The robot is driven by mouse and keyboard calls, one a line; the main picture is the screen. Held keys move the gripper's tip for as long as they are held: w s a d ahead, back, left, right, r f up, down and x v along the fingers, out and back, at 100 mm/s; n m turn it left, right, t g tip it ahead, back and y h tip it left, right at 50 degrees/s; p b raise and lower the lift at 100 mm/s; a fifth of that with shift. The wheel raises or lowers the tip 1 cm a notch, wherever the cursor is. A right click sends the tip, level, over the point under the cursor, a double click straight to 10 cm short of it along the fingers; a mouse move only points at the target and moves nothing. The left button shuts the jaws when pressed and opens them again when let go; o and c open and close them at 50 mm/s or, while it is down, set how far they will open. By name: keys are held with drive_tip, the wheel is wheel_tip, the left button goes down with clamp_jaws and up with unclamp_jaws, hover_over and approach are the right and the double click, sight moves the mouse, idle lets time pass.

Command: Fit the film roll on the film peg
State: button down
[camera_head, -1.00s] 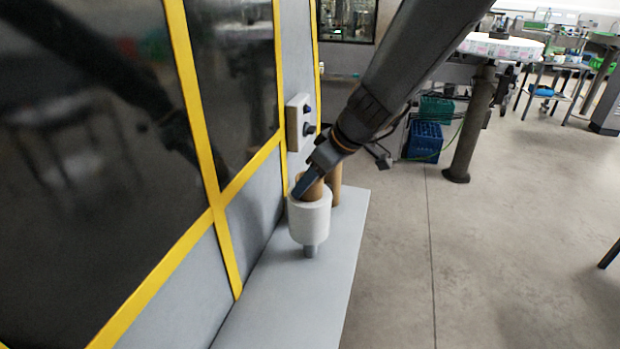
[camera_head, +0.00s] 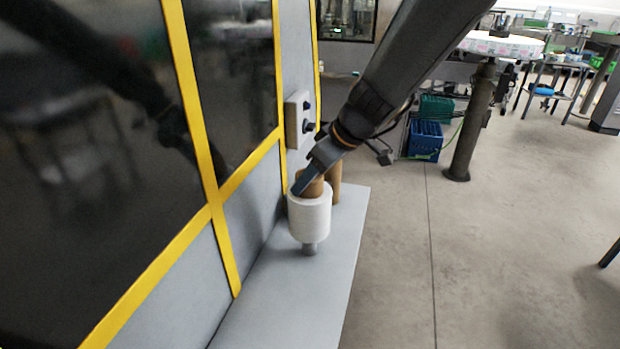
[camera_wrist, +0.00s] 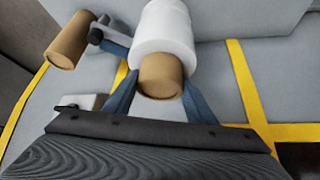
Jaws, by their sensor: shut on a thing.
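The film roll (camera_head: 309,219) is white with a brown core (camera_head: 311,188) sticking out of its top. It is upright above the grey shelf (camera_head: 290,295). My gripper (camera_head: 308,185) is shut on the core from above, and its blue fingers lie on either side of it in the wrist view (camera_wrist: 160,95). The white roll (camera_wrist: 164,28) also shows there beyond the fingers. The short grey film peg (camera_head: 310,249) shows below the roll, in line with it. Its upper part is hidden, and I cannot tell how far it is inside the core.
A brown tube (camera_head: 334,180) stands close behind the roll. A control box (camera_head: 298,120) with dark knobs is on the grey and yellow machine wall beside it. The shelf's front part is clear. Blue and green crates (camera_head: 425,140) stand on the floor beyond.

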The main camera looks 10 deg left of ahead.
sight(321, 193)
drive_tip(key=shift+f+b, duration=3.95)
drive_tip(key=shift+b, duration=1)
drive_tip(key=c, duration=0.8)
unclamp_jaws()
drive_tip(key=shift+o, duration=0.4)
drive_tip(key=v, duration=0.8)
